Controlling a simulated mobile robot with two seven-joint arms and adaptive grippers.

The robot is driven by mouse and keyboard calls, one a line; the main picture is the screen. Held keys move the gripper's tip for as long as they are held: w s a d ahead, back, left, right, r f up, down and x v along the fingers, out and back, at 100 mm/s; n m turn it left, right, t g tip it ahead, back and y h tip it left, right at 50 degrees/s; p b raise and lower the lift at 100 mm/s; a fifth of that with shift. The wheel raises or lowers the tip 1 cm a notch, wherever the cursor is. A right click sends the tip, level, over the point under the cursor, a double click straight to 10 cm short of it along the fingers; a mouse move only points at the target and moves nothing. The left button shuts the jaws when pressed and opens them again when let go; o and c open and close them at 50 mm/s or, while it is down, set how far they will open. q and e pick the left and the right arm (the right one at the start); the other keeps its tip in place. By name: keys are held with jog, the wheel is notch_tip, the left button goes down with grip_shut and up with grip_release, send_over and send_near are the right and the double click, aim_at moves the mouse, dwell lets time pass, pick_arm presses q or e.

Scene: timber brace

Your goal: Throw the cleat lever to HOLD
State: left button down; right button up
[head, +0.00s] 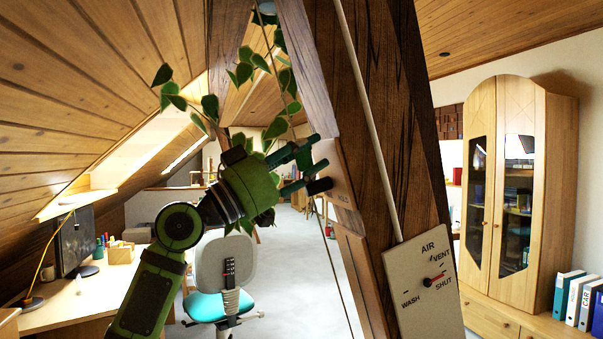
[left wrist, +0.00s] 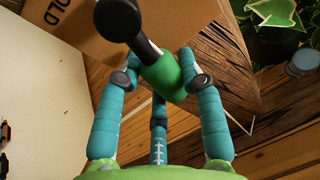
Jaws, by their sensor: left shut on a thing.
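The cleat lever shows in the left wrist view as a green grip (left wrist: 165,76) with a black rounded end (left wrist: 118,18). My left gripper (head: 303,165) is at the side of the timber post, with its teal fingers shut around the lever; the left wrist view shows the fingers (left wrist: 160,85) on both sides of the green grip. The cleat's brown plate (head: 343,175) is on the post. Part of its lettering, "OLD", shows in the left wrist view (left wrist: 75,15). The gripper hides much of the lever in the head view. My right gripper is not in view.
A dark timber post (head: 385,130) stands close in front. A pale panel (head: 415,315) on it has a dial marked AIR, VENT, SHUT and WASH. A leafy vine (head: 275,130) hangs behind my gripper. A desk (head: 100,285) and a chair (head: 210,305) stand at left.

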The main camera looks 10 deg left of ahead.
pick_arm(q)
jog(key=shift+s+d+f+m+g+h+b, duration=0.25)
jog(key=shift+m+b, duration=0.25)
jog(key=shift+m, duration=0.45)
jog(key=shift+s+d+f+m+g+h+b, duration=0.1)
jog(key=shift+s+d+m+g+h+b, duration=0.3)
jog(key=shift+m, duration=0.6)
jog(key=shift+s+d+f+m+g+h+b, duration=0.1)
jog(key=shift+s+f+m+h+b, duration=0.1)
jog(key=shift+m+b, duration=0.6)
jog(key=shift+m, duration=0.35)
jog(key=c, duration=0.8)
grip_release()
jog(key=shift+o, duration=0.2)
jog(key=v, duration=1.2)
